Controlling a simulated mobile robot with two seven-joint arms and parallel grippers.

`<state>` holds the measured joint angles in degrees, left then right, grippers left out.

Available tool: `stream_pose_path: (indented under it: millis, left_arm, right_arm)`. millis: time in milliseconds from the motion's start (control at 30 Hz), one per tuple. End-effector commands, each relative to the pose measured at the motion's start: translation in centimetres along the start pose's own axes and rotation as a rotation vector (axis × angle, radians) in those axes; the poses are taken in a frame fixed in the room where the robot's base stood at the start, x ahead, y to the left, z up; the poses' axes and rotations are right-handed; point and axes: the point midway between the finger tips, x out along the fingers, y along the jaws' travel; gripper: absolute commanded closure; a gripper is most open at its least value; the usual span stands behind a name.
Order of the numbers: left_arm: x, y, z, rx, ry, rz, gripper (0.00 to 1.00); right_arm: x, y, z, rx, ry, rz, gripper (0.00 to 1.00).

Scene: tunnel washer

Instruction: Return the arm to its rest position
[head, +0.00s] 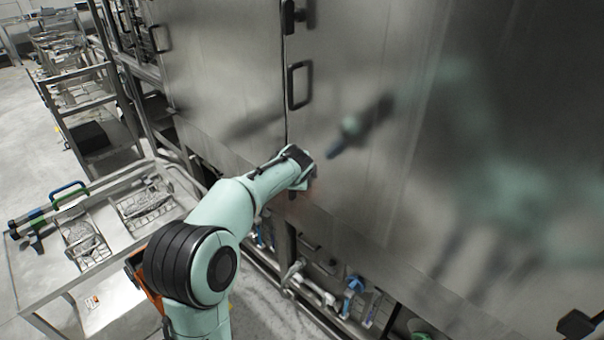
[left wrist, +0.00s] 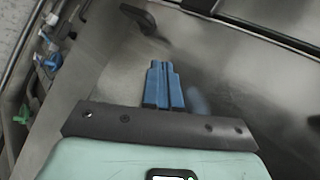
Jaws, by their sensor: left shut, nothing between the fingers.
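My left arm (head: 200,215) reaches up from the bottom in the head view, in front of the steel washer wall (head: 355,60). Its wrist end (head: 300,168) is close to the wall, below a black door handle (head: 298,85). The fingers are not clearly seen there; a blurred dark and blue shape on the steel looks like a reflection. In the left wrist view my left gripper (left wrist: 163,66) has its two blue fingers together with nothing between them. I cannot tell whether they touch the steel. My right gripper is not in view.
A steel cart (head: 60,270) with wire baskets (head: 145,203) and coloured-handled tools stands left of my arm. Shelf racks (head: 85,100) stand behind it. Pipes and blue fittings (head: 352,290) run under the washer. Open floor (head: 25,130) lies at the far left.

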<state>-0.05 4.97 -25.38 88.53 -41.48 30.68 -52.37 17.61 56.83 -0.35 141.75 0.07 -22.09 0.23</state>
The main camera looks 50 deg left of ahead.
Motion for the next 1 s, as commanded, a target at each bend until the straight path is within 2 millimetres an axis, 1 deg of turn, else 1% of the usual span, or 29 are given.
stream_pose_path:
  millis: [33,200,333,500,767,833,867,933,967,1000]
  left_arm:
    - [-1.5,-0.3,1.0,-0.008,0.003,-0.01,1.0]
    - [-4.9,-0.6,2.8,-0.008,0.0,-0.007,1.0]
    - [-6.8,-0.8,3.9,-0.007,-0.002,-0.006,1.0]
    - [-8.0,-0.8,4.5,-0.006,-0.004,-0.003,1.0]
    - [-8.2,-0.8,4.7,-0.005,-0.005,-0.001,1.0]
    - [-7.9,-0.6,4.3,-0.006,-0.001,0.004,1.0]
    - [-7.6,-0.3,4.0,-0.006,0.004,0.01,1.0]
    - [-6.4,0.9,2.5,-0.011,0.021,0.035,1.0]
    - [-5.6,1.7,1.6,-0.016,0.032,0.049,1.0]
    - [-4.4,3.1,0.2,-0.025,0.049,0.076,1.0]
  right_arm:
    - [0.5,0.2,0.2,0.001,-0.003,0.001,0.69]
    - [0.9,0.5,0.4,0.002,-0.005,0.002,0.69]
    - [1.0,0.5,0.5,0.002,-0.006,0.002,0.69]
    - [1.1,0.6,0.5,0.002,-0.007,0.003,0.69]
    - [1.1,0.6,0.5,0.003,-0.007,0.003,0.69]
    - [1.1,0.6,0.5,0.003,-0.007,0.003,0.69]
    - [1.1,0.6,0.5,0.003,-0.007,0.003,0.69]
    - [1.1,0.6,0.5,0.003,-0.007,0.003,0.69]
    - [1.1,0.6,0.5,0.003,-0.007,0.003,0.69]
    - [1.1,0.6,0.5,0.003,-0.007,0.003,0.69]
